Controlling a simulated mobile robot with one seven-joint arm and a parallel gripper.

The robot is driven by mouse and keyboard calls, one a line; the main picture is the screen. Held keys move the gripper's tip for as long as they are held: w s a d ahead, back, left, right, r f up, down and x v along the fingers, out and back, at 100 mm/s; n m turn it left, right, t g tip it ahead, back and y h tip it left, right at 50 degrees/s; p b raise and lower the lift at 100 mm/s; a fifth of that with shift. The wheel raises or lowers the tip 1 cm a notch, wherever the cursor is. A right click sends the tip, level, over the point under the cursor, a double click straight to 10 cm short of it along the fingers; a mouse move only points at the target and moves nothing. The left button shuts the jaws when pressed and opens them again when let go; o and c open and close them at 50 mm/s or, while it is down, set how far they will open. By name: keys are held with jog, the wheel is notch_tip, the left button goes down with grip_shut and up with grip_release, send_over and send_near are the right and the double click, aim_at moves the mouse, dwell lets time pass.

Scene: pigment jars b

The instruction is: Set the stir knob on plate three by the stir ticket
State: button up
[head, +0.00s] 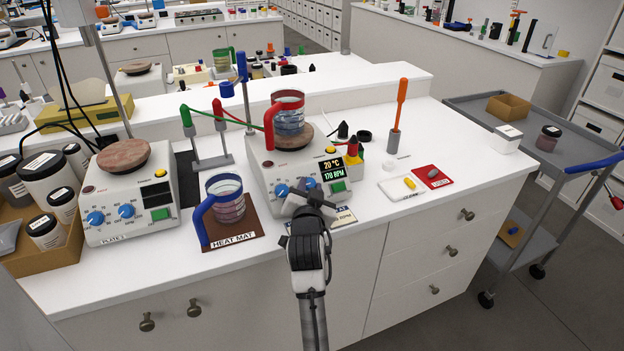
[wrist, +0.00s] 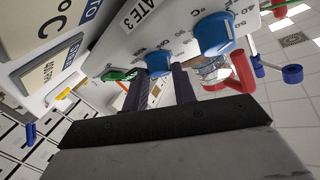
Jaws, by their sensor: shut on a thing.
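Plate three (head: 262,180) is a white hotplate in the middle of the bench in the head view. Its display (head: 333,170) reads 20 °C and 170 RPM. It has two blue knobs, the left one (head: 281,191) and the right, stir knob (head: 309,183). My gripper (head: 305,200) is at the front panel, its fingers shut around the stir knob (wrist: 158,63) in the wrist view. The other knob (wrist: 213,34) is free beside it.
A beaker with a red handle (head: 288,113) stands on plate three. A blue-handled beaker (head: 225,198) stands on the heat mat (head: 229,233) to the left. Another hotplate (head: 128,205) is further left. Small bottles (head: 354,162) stand right of plate three.

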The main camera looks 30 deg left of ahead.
jog(key=m+h, duration=0.1)
jog(key=m, duration=0.1)
jog(key=m+h, duration=0.3)
jog(key=shift+s+a+r+m, duration=0.1)
jog(key=shift+a+r+m, duration=0.1)
jog(key=shift+a+m, duration=0.15)
jog(key=shift+a+r+m+g+h, duration=0.1)
jog(key=shift+m+g+h, duration=0.4)
jog(key=shift+m+h, duration=0.55)
jog(key=shift+a+r+m+g+h, duration=0.1)
jog(key=shift+m+g+h, duration=0.5)
jog(key=shift+m, duration=0.7)
jog(key=o, duration=1)
jog(key=b+v, duration=0.4)
jog(key=v, duration=0.9)
jog(key=shift+s, duration=0.35)
